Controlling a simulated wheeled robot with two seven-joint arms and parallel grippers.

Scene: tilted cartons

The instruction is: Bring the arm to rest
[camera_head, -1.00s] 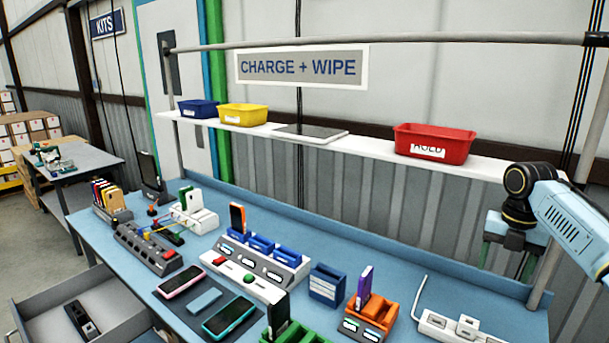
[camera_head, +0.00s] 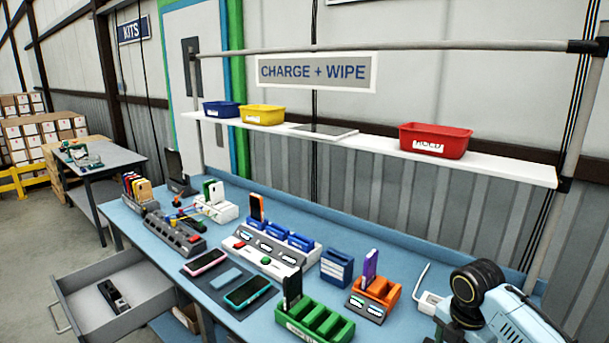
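My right arm (camera_head: 495,305) comes in at the bottom right corner, light blue with a black round joint. It is low, in front of the right end of the blue workbench (camera_head: 385,240). Its gripper fingers do not show; the lower part of the arm is cut off by the frame's bottom edge. My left arm and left gripper are not in view.
On the bench stand a green slotted holder (camera_head: 318,322), an orange holder (camera_head: 378,290), a white charging station (camera_head: 265,252) and several phones. A shelf (camera_head: 370,143) above carries a red bin (camera_head: 436,140). An open drawer (camera_head: 115,295) sticks out at the left.

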